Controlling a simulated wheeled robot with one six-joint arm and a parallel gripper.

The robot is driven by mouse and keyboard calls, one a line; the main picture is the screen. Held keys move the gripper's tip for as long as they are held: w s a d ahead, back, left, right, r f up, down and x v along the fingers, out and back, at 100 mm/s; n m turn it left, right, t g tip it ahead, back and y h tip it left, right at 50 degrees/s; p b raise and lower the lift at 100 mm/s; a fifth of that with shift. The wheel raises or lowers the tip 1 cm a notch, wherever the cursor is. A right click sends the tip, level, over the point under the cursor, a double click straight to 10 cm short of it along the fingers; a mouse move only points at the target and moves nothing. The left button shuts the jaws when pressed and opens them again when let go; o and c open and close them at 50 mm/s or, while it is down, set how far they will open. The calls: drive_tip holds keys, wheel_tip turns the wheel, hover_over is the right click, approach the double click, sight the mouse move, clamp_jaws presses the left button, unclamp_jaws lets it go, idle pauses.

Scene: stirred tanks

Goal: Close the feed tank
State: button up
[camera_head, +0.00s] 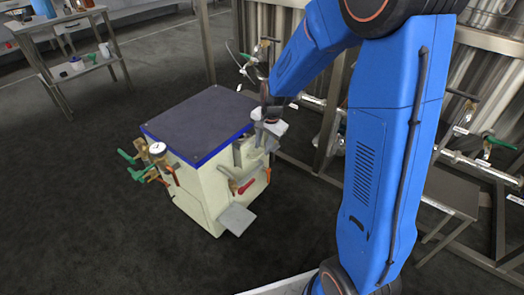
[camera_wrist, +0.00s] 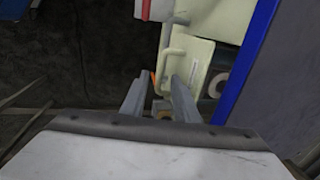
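Steel tanks (camera_head: 482,75) stand in a metal frame behind my arm, with valves and small white labels on their pipes. I cannot tell which one is the feed tank. One valve with a green handle (camera_head: 500,143) is at the right. My gripper (camera_head: 262,132) is beside the upper right side of a cream cabinet (camera_head: 205,190). In the wrist view my gripper's two grey fingers (camera_wrist: 158,84) are apart, with no object clearly held. A small orange part and a brass-coloured part (camera_wrist: 162,113) show between them; I cannot tell whether they touch.
The cabinet has a dark top (camera_head: 200,118), a red handle (camera_head: 246,186) and a grey ledge (camera_head: 237,219) at the front. Green-handled valves and a round gauge (camera_head: 157,148) stick out at its left. A side table (camera_head: 80,68) stands far left. The dark floor between is clear.

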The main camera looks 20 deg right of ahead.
drive_tip(key=shift+w+a+f, duration=0.1)
drive_tip(key=shift+f, duration=0.65)
drive_tip(key=shift+w+a+f, duration=0.1)
drive_tip(key=shift+f, duration=0.65)
clamp_jaws()
drive_tip(key=shift+w+a+r, duration=0.1)
drive_tip(key=shift+w+a, duration=0.5)
drive_tip(key=shift+w, duration=0.25)
drive_tip(key=shift+w+a, duration=0.55)
drive_tip(key=shift+w, duration=0.3)
unclamp_jaws()
drive_tip(key=shift+w, duration=0.1)
drive_tip(key=shift+r, duration=0.1)
wheel_tip(320, 180, up, 17)
hover_over(253, 149)
drive_tip(key=s+d, duration=0.2)
drive_tip(key=s, duration=0.1)
drive_tip(key=shift+d, duration=0.1)
